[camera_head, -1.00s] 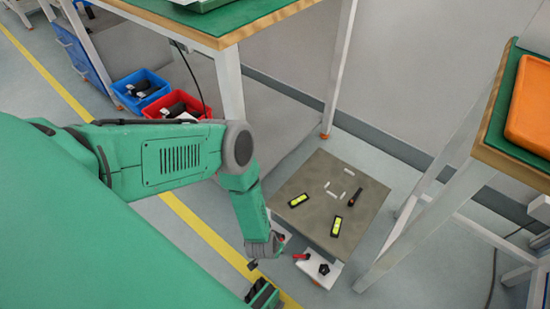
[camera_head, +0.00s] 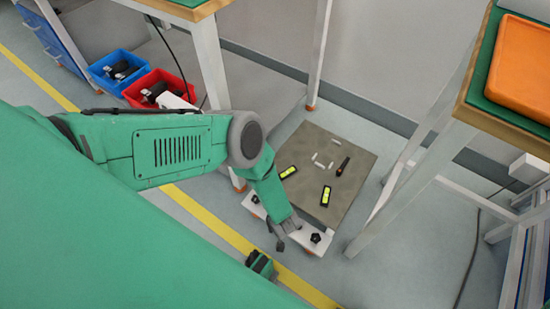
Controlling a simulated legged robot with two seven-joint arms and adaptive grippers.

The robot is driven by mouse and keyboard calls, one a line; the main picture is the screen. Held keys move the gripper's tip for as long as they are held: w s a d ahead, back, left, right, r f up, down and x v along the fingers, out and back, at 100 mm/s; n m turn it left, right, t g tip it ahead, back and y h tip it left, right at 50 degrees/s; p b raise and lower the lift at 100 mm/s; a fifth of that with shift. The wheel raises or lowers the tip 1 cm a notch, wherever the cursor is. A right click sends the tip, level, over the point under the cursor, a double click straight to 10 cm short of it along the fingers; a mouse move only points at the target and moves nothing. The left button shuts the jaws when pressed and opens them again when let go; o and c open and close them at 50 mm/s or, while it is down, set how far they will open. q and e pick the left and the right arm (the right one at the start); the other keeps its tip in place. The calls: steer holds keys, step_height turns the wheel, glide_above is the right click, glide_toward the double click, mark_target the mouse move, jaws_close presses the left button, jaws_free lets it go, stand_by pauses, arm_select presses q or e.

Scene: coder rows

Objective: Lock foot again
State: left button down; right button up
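A low grey-brown plate (camera_head: 345,205) stands on the floor, with a white bracket (camera_head: 290,237) along its near edge. The bracket carries a black knob (camera_head: 315,238) at its right end and another black knob (camera_head: 255,199) at its left. Orange pads show beneath the bracket. My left gripper (camera_head: 281,238) hangs over the middle of the bracket, close to the right knob but apart from it in the picture. Its dark fingers are small, so I cannot tell whether they are open. No red lever is visible at the foot now.
The plate carries two yellow-green levels (camera_head: 325,196) and a black tool (camera_head: 342,166). A table leg (camera_head: 425,185) stands at right, another (camera_head: 212,75) behind my arm. Blue (camera_head: 118,69) and red (camera_head: 150,87) bins sit upper left. Clear floor lies at the lower right.

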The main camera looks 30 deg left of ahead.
arm_select(q)
steer(key=shift+d, duration=0.2)
stand_by(0.4)
steer(key=c, duration=1.6)
jaws_free()
steer(key=v, duration=1.1)
steer(key=shift+r, duration=0.4)
steer(key=shift+d, duration=0.1)
